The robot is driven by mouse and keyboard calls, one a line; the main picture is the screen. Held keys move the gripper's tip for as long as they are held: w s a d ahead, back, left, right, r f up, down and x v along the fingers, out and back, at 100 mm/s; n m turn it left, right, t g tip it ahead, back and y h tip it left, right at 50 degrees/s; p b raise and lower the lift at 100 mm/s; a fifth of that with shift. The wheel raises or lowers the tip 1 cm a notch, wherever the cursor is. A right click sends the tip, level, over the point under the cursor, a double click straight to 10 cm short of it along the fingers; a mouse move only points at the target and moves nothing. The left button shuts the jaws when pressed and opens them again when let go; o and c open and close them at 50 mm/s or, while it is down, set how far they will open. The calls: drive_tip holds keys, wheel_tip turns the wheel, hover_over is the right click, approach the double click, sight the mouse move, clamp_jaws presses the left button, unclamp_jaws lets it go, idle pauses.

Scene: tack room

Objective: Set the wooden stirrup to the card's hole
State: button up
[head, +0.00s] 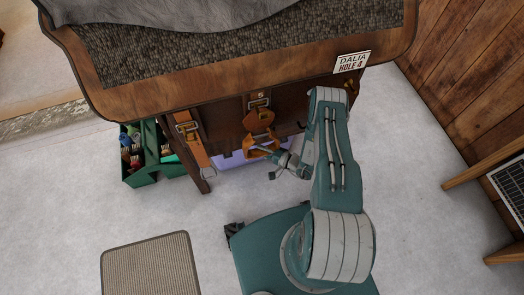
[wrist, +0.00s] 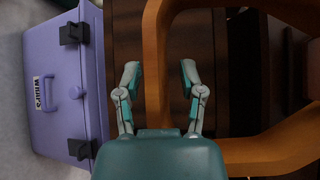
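The wooden stirrup (head: 262,152) hangs below the front edge of the bench, under a brown leather strap (head: 258,121) with a buckle. In the wrist view the orange-brown stirrup (wrist: 155,75) is large and close, with one bar standing between my fingers. My gripper (wrist: 159,76) is open, one finger on each side of that bar, with gaps showing; it also shows in the head view (head: 278,172) just right of and below the stirrup. The card (head: 351,62) on the bench edge at right reads "DALIA HOLE 4". The strap's holes are too small to count.
An orange strap (head: 195,148) with a metal buckle hangs at left. A green tote (head: 137,178) holds brushes beside the bench leg. A purple box (wrist: 60,130) sits under the bench, behind the stirrup. A woven mat (head: 150,266) lies on open floor at front left.

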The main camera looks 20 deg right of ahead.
drive_tip(key=v, duration=1.2)
drive_tip(key=shift+s+f, duration=0.1)
drive_tip(key=shift+f, duration=0.05)
idle(0.4)
